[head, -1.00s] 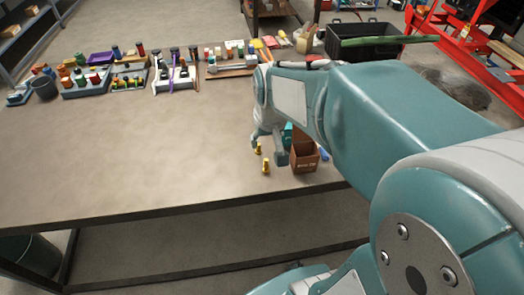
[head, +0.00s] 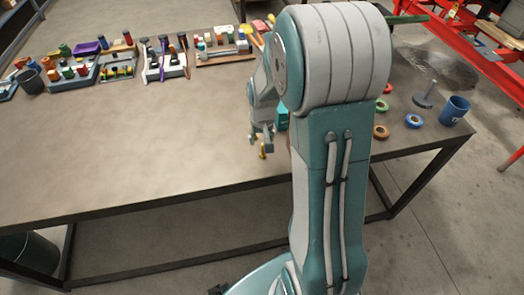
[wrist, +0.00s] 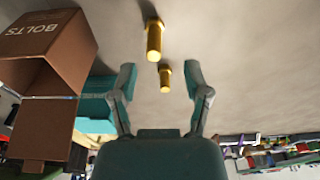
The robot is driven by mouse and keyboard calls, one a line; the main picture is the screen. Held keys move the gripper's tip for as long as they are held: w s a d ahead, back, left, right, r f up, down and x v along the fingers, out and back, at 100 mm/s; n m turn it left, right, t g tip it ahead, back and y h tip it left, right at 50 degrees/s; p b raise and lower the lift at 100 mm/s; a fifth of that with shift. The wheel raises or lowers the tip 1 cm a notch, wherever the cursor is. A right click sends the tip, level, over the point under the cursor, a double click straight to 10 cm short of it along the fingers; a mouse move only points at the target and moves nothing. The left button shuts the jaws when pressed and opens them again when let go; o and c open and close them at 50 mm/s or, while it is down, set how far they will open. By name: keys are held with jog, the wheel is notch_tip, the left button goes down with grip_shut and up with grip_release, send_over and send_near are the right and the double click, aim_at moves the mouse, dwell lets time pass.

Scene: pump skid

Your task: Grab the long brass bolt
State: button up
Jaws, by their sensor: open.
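Two brass bolts show in the wrist view, both seeming to stand upright on the table. One bolt (wrist: 154,40) looks longer and larger and lies beyond the fingertips. The other bolt (wrist: 165,78) looks shorter and appears between the fingers. I cannot be sure of their true lengths. My gripper (wrist: 160,68) is open and empty, its two fingers spread apart. In the head view my gripper (head: 262,137) is low over the table, close to one bolt (head: 262,151); the other is not clearly seen there.
A brown box marked BOLTS (wrist: 40,40) stands left of the gripper in the wrist view, with a teal object (wrist: 98,100) beside it. A blue mug (head: 454,110) and tape rolls (head: 381,132) lie at right.

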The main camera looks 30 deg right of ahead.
jog(key=f, duration=0.3)
jog(key=d+f, duration=0.1)
jog(key=f, duration=0.1)
jog(key=shift+w+f, duration=0.15)
jog(key=shift+f, duration=0.1)
jog(key=shift+a, duration=0.15)
grip_shut()
